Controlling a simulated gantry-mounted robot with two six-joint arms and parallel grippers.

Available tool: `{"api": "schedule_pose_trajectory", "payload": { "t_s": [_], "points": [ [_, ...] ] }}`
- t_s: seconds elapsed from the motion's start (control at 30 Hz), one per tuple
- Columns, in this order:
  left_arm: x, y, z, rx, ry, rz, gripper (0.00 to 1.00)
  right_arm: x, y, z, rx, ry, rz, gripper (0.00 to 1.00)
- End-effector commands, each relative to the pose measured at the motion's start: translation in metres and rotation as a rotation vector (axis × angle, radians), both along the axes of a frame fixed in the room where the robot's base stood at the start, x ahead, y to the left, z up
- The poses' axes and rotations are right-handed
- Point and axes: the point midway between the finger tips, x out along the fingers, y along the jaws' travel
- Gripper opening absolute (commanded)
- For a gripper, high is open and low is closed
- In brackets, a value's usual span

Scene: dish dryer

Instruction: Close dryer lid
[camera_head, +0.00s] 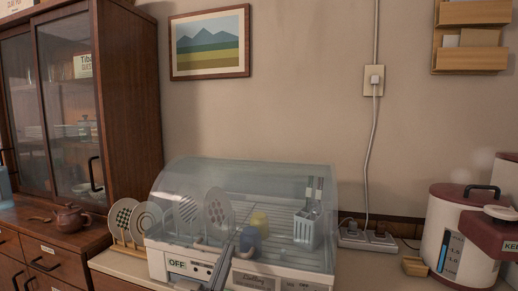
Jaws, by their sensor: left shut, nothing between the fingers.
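The dish dryer (158,262) stands on the counter, a white base with an "OFF" label at its front left. Its clear domed lid (270,172) arches over the dishes, and its front comes down close to the base. I cannot tell whether the front edge is fully seated. My left gripper (234,243), dark grey, is in front of the dryer near the middle of its front. It is shut and empty. I cannot tell whether it touches the lid. My right gripper is not in view.
A teapot (69,217) is left.

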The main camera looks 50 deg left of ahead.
Motion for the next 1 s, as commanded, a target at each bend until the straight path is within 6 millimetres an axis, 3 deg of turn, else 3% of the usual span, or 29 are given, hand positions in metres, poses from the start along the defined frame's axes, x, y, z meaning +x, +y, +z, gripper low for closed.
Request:
{"api": "schedule_pose_trajectory", "payload": {
  "t_s": [0.03, 0.5, 0.67, 0.8, 0.87, 1.0],
  "points": [
    [0.004, 0.003, -0.016, -0.021, 0.031, 0.004, 0.0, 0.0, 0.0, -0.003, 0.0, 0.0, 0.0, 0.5],
    [0.004, 0.003, -0.015, -0.022, 0.032, 0.003, 0.0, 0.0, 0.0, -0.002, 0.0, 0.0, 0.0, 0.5],
    [0.003, 0.001, 0.008, -0.016, 0.024, 0.0, 0.0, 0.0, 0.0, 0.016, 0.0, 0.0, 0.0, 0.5],
    [0.002, -0.004, 0.049, -0.002, 0.001, -0.009, 0.0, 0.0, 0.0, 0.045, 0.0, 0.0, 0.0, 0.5],
    [-0.008, -0.01, 0.017, -0.003, 0.008, -0.009, 0.0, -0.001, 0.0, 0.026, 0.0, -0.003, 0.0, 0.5],
    [-0.028, -0.026, -0.012, 0.001, 0.003, -0.009, 0.0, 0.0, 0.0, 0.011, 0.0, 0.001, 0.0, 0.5]
  ]
}}
